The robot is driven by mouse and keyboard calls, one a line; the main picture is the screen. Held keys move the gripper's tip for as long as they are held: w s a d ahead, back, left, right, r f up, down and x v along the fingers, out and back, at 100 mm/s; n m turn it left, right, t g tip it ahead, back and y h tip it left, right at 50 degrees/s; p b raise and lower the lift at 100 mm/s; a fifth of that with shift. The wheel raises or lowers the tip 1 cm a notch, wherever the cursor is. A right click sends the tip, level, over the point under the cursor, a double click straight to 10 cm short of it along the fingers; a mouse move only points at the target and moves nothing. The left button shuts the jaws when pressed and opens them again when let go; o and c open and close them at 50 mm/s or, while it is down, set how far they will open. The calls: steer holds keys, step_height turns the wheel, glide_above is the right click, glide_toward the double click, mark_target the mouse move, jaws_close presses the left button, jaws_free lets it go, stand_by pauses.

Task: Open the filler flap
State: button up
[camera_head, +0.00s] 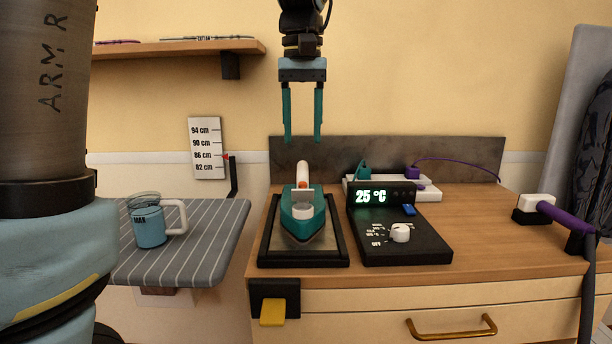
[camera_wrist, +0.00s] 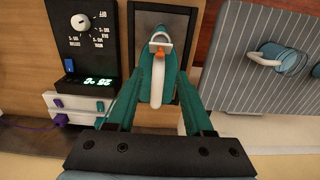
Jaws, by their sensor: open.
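A teal iron (camera_head: 303,230) with a white handle (camera_head: 302,172) and an orange button rests in a black-rimmed tray (camera_head: 263,248) on the wooden counter. A small pale plate (camera_head: 303,196), which looks like the filler flap, sits on its top by a round white ring. I cannot tell for sure whether it is shut or raised. My gripper (camera_head: 302,138) is open and empty, pointing down above and behind the handle, apart from the iron. In the wrist view the iron (camera_wrist: 169,22) shows between and beyond the teal fingers, with the plate (camera_wrist: 159,45) near its handle.
A black control box (camera_head: 395,245) reading 25 °C stands right of the tray. A white power strip (camera_head: 425,191) with plugs lies behind it. A blue measuring cup (camera_head: 148,228) stands on the striped ironing board (camera_head: 205,255) at left. A purple-handled tool (camera_head: 565,217) is at right.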

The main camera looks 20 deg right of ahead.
mark_target(302, 173)
step_height(302, 173, down, 9)
steer(key=shift+r, duration=0.1)
steer(key=shift+c, duration=0.2)
jaws_close()
stand_by(0.4)
